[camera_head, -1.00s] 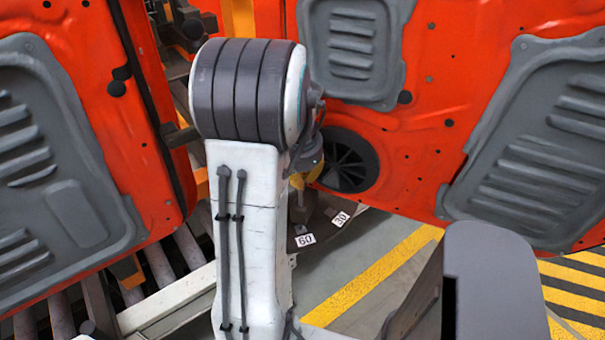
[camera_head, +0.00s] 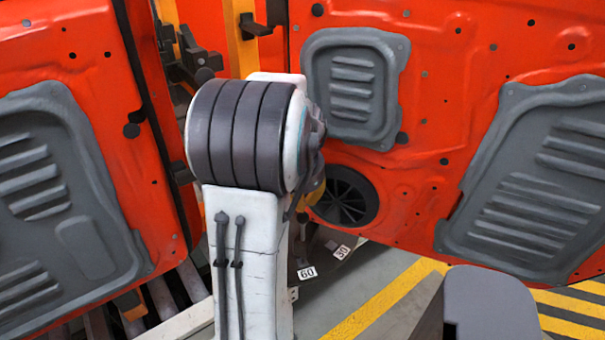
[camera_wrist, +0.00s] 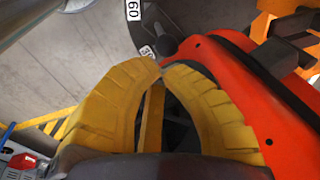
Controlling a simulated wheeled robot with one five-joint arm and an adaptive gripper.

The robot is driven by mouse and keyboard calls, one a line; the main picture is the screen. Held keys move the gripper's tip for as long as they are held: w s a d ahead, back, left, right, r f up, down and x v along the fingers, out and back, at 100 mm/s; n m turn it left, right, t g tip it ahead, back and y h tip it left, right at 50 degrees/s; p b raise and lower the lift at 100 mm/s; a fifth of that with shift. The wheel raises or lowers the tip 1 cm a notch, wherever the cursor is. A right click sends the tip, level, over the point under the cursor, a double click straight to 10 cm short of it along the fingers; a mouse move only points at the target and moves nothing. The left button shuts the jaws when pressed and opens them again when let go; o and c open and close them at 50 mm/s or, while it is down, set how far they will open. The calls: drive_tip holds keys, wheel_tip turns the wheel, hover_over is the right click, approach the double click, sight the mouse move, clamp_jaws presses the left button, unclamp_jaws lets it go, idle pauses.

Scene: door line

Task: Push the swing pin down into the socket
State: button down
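My gripper (camera_wrist: 161,68) shows in the wrist view as two curved yellow fingers. Their tips are together, and nothing is held in the gap behind them. Just beyond the tips is a dark round-headed knob or pin (camera_wrist: 164,46), beside a dark curved plate (camera_wrist: 149,22) with number labels. I cannot tell whether it is the swing pin, or whether the tips touch it. No socket can be made out. In the head view, my arm hides most of the gripper; a bit of yellow (camera_head: 313,194) shows beside it. The "30" label (camera_head: 342,252) and "60" label (camera_head: 307,272) lie below.
Orange door panels with grey inserts stand left (camera_head: 55,200) and right (camera_head: 535,190). A yellow post (camera_head: 240,45) and dark brackets (camera_head: 185,55) are behind my arm. In the wrist view, an orange panel edge (camera_wrist: 235,85) is close by the right finger. Yellow-striped floor (camera_head: 385,300) is open at lower right.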

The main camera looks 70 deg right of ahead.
drive_tip(key=v, duration=0.8)
drive_tip(key=shift+d, duration=0.1)
drive_tip(key=a+f+n+y, duration=0.1)
drive_tip(key=a+f+n, duration=0.4)
drive_tip(key=a+n, duration=0.35)
drive_tip(key=w+a+r+n+t, duration=0.1)
drive_tip(key=w+a+n, duration=0.3)
drive_tip(key=a, duration=0.5)
drive_tip(key=w+a+n+t+y, duration=0.1)
drive_tip(key=w+a+n, duration=0.3)
drive_tip(key=a, duration=0.5)
drive_tip(key=w+a+r+n+t, duration=0.1)
drive_tip(key=w+a+n, duration=0.3)
drive_tip(key=a+n, duration=0.4)
drive_tip(key=shift+a+r+t, duration=0.3)
drive_tip(key=shift+a+t, duration=0.1)
drive_tip(key=shift+a, duration=0.2)
